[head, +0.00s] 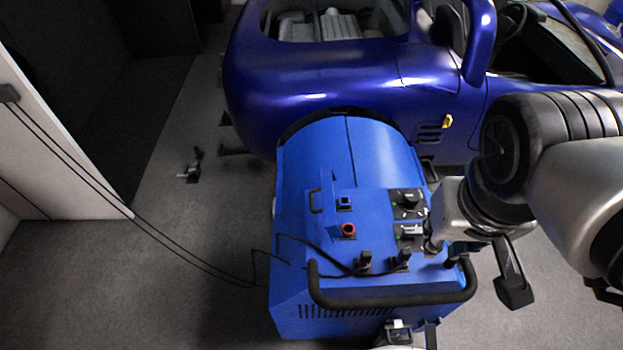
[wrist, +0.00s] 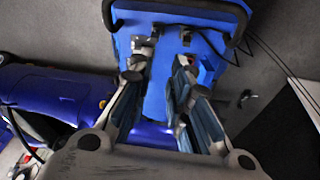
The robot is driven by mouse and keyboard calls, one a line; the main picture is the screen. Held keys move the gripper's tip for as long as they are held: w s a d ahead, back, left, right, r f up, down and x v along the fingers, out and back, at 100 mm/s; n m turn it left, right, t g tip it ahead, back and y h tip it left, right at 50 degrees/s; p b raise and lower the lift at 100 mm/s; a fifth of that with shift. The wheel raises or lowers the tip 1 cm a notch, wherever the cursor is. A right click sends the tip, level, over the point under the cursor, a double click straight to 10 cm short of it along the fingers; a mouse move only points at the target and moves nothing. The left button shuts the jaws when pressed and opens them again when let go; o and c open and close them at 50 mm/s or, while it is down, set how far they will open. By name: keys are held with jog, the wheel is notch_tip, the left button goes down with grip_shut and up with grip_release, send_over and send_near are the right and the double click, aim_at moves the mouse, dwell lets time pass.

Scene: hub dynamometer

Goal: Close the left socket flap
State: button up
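Two small black sockets stand near the handle on top of the blue dynamometer (head: 305,235). The left socket (head: 365,262) shows a dark upright part that looks like a raised flap. The right socket (head: 402,260) looks similar. In the wrist view, turned about, the left socket (wrist: 185,37) seems to be the right one of the pair; flap details are too small to tell. My gripper (head: 482,265) is right of both sockets, by the machine's right edge. In the wrist view my gripper (wrist: 157,72) is open, with nothing visible between its fingers.
A black handle (head: 390,302) curves along the machine's front edge. A red button (head: 348,230), a blue socket (head: 345,203) and a dial panel (head: 408,203) lie behind the sockets. Black cables (head: 190,258) run left to the wall. A blue car (head: 310,75) stands behind.

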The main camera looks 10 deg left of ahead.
jog(key=w+a+f+n+g+h+b, duration=0.1)
jog(key=w+a+f+n+h, duration=0.2)
jog(key=w+a, duration=0.5)
jog(key=w+a+f+g+h+b, duration=0.1)
jog(key=w+a+f+h, duration=0.25)
jog(key=w+a, duration=0.45)
jog(key=s+a+f+n+t+h+b, duration=0.15)
jog(key=a+f+t, duration=0.25)
jog(key=a+f, duration=0.6)
jog(key=s+a+f+n+t+h, duration=0.1)
jog(key=s+a+f+t+h, duration=0.2)
jog(key=a+f, duration=0.75)
jog(key=shift+t, duration=0.3)
jog(key=b+x, duration=0.1)
jog(key=x, duration=0.4)
jog(key=w+r+b+x, duration=0.1)
jog(key=x, duration=0.4)
jog(key=r+b+x, duration=0.1)
jog(key=x, duration=0.4)
jog(key=shift+w+d+f, duration=0.15)
jog(key=shift+w+f, duration=0.05)
jog(key=shift+w, duration=0.25)
jog(key=shift+c, duration=0.4)
grip_shut()
